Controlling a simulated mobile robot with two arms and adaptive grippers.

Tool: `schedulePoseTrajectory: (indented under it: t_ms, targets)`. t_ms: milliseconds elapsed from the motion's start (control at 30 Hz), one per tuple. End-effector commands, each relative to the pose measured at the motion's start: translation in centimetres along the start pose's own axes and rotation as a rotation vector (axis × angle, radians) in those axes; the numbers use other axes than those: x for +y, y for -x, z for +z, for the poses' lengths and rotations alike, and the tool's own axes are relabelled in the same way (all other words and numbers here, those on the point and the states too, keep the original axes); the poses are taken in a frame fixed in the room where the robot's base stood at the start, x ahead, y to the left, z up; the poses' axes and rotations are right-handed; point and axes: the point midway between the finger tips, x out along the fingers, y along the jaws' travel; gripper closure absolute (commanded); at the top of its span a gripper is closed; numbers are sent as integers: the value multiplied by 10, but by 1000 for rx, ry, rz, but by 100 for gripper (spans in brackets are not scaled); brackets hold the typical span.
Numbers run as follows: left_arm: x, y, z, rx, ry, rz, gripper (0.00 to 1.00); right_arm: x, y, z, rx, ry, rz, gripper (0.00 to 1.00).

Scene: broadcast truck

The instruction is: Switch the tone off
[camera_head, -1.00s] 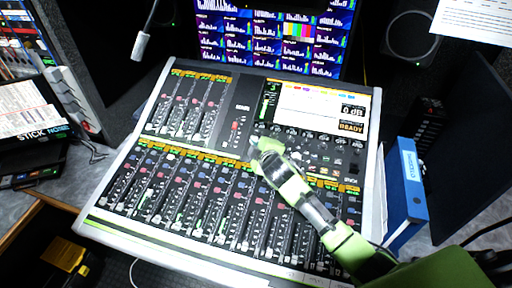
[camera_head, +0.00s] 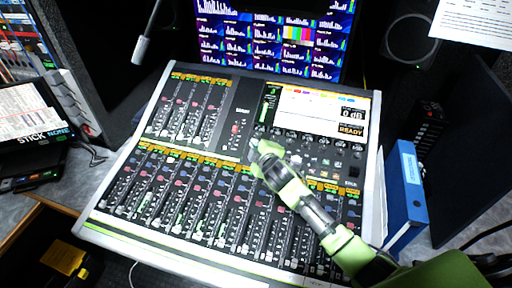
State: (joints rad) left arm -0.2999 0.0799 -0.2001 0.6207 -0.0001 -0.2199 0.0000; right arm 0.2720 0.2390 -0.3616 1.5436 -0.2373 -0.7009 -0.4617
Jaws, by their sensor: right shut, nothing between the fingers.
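The mixing console (camera_head: 85,222) fills the middle of the head view, with several faders, knobs and small buttons. Its screen (camera_head: 318,108) shows "0 dB" and "READY" at the right. My right gripper (camera_head: 257,147) is shut and empty, with its tip over the middle of the console, just below the knob row and left of the lit buttons (camera_head: 325,162). I cannot tell whether the tip touches the panel. The gripper hides the controls beneath it, and the tone control cannot be made out. My left gripper is not in view.
A monitor (camera_head: 270,40) with level bars and colour bars stands behind the console. A gooseneck microphone (camera_head: 142,47) hangs at upper left. A blue binder (camera_head: 408,195) stands close to the console's right edge. A speaker (camera_head: 410,40) is at the back right.

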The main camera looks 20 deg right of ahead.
Motion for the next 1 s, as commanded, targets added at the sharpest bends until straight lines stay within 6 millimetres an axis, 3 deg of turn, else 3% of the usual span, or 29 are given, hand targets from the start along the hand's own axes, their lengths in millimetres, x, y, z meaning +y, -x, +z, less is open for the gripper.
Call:
schedulePoseTrajectory:
  t_ms: [1000]
  targets:
    - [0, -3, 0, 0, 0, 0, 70, -5, -6, 5, 0, 0, 0, 100]
